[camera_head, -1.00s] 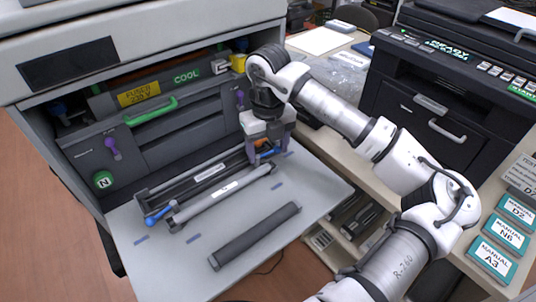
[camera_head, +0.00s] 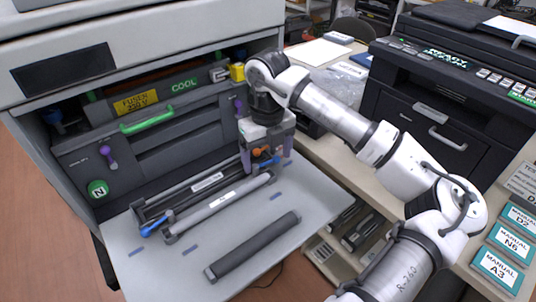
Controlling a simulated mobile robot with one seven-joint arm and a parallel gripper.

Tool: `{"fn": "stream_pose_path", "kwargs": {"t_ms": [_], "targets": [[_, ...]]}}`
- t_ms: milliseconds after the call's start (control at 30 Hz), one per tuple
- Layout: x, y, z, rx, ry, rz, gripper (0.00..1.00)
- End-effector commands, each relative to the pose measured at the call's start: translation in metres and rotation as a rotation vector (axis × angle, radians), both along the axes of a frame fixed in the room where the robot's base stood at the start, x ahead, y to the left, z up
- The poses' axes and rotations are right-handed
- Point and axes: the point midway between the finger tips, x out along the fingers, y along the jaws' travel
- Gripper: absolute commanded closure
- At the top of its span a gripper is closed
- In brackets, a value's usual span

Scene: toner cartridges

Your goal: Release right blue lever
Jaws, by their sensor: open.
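The right blue lever (camera_head: 269,163) is at the right end of the cartridge frame (camera_head: 195,188), which lies on the printer's open door. The left blue lever (camera_head: 157,223) is at the frame's left end. My gripper (camera_head: 261,165) is open, pointing down at the frame's right end, right at the right blue lever. An orange part (camera_head: 258,153) shows between its fingers. Whether the fingers touch the lever cannot be told. A grey roller (camera_head: 222,209) with a white label lies along the front of the frame.
A loose dark roller (camera_head: 254,246) lies farther forward on the door (camera_head: 150,270). The printer front has a green handle (camera_head: 147,120) and purple levers (camera_head: 107,156). A side table with a black printer (camera_head: 440,100) and several manuals (camera_head: 498,268) stands at the right.

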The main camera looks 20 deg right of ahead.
Motion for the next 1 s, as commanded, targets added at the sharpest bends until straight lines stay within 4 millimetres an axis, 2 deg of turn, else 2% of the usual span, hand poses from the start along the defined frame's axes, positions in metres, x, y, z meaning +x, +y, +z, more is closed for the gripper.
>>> {"fn": "stream_pose_path", "kwargs": {"t_ms": [167, 400, 600, 767, 1000], "targets": [[0.001, 0.000, 0.024, -0.002, -0.004, -0.001, 0.16], [0.001, -0.001, 0.076, -0.005, -0.003, -0.002, 0.16], [0.000, -0.001, 0.107, -0.003, -0.002, -0.003, 0.16], [0.000, -0.001, 0.117, -0.002, -0.001, -0.002, 0.16], [0.000, -0.001, 0.118, -0.001, 0.000, -0.001, 0.16]]}}
